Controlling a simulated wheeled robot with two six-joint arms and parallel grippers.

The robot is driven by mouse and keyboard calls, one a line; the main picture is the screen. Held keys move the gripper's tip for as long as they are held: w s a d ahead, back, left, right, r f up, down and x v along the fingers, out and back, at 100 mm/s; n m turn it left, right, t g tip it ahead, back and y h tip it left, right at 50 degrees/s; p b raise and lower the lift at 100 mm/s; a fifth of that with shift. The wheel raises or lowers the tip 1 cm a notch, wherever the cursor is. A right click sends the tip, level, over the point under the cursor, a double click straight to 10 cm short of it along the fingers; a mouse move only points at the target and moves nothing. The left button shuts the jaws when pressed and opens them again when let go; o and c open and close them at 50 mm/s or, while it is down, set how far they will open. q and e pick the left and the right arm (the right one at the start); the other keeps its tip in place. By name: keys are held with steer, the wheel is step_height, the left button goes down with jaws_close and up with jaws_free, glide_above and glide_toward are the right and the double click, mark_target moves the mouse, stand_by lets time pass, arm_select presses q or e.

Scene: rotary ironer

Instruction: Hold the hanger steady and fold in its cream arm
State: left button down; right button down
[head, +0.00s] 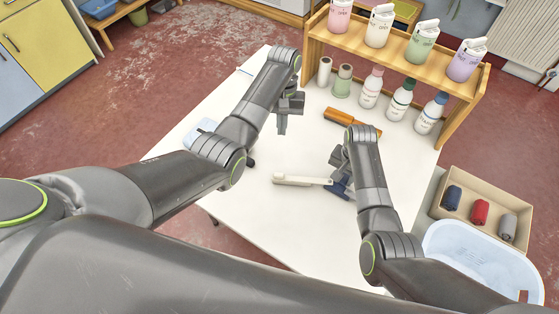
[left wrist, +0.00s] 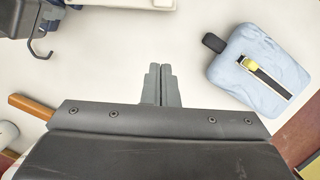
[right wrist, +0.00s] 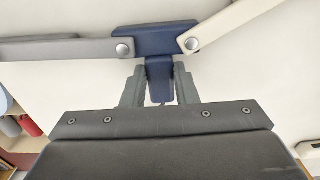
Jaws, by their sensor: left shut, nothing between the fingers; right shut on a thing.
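The hanger has a dark blue centre block (right wrist: 155,40) with a grey arm (right wrist: 60,49) on the left and a cream arm (right wrist: 235,20) on the right in the right wrist view. Both arms are spread out from the block, the cream one slanting. My right gripper (right wrist: 159,80) is shut on the blue stem below the block. In the head view the cream arm (head: 300,180) points left, and my right arm hides much of the hanger. A dark hook (left wrist: 42,48) shows at upper left in the left wrist view. My left gripper (left wrist: 163,72) is shut and empty, apart from the hanger.
An orange-handled tool (head: 345,118) lies behind the hanger. A wooden shelf (head: 400,60) with bottles stands at the back.

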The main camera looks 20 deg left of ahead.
mark_target(302, 180)
arm_select(q)
steer(key=x, duration=1)
steer(key=shift+s+d, duration=0.1)
steer(key=shift+s+d+r, duration=0.1)
steer(key=shift+s, duration=0.8)
steer(key=shift+s+d, duration=0.15)
steer(key=shift+s, duration=0.75)
steer(key=shift+s, duration=0.15)
steer(key=shift+s+d+n+h, duration=0.15)
steer(key=shift+s+n, duration=0.55)
steer(key=shift+s, duration=0.2)
steer(key=shift+s+d+n+h, duration=0.15)
steer(key=shift+s+n+h, duration=0.05)
steer(key=shift+s+n, duration=0.6)
steer(key=shift+s+d+n+h, duration=0.15)
steer(key=shift+s+n, duration=0.45)
steer(key=shift+s, duration=0.35)
steer(key=shift+s+d+n+t, duration=0.15)
steer(key=shift+s+d+n, duration=0.15)
steer(key=shift+s+n, duration=0.3)
steer(key=shift+s+d+n+t, duration=0.15)
steer(key=shift+s+d+n, duration=0.15)
steer(key=shift+s+n, duration=0.3)
steer(key=shift+s, duration=0.1)
steer(key=shift+w, duration=0.85)
